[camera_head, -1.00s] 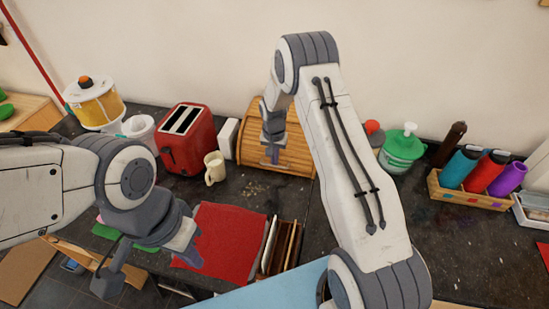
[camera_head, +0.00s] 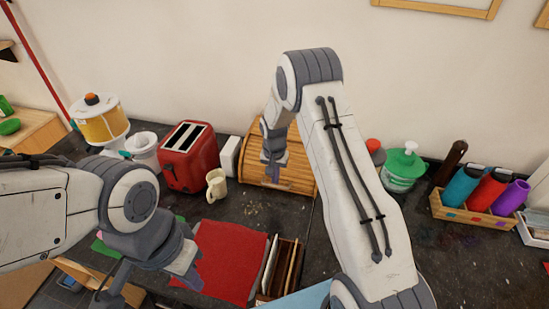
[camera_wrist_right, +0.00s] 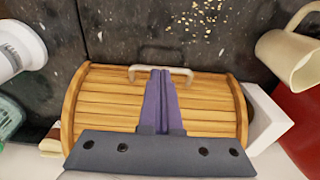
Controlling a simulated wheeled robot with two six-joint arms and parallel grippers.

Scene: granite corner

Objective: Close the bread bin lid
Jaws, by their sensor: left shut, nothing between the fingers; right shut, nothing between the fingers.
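The bread bin (camera_head: 297,172) is a wooden box with a rounded, slatted roll-top lid (camera_wrist_right: 205,100), standing against the wall. In the right wrist view the slats cover the front, and the pale bar handle (camera_wrist_right: 181,71) is at the lid's edge beside the dark counter. The lid looks down. My right gripper (camera_head: 272,178) is shut and empty in front of the lid; in the right wrist view its purple fingers (camera_wrist_right: 160,75) overlap the handle, and I cannot tell whether they touch it. My left gripper (camera_head: 188,278) is shut and empty, low at left above the counter's front.
A red toaster (camera_head: 188,160), a cream mug (camera_head: 216,185) and a white canister (camera_head: 230,155) stand left of the bin. A green-lidded tub (camera_head: 402,168) and a wooden bottle caddy (camera_head: 465,213) are to the right. A red mat (camera_head: 228,260) and an upright rack (camera_head: 280,268) are in front.

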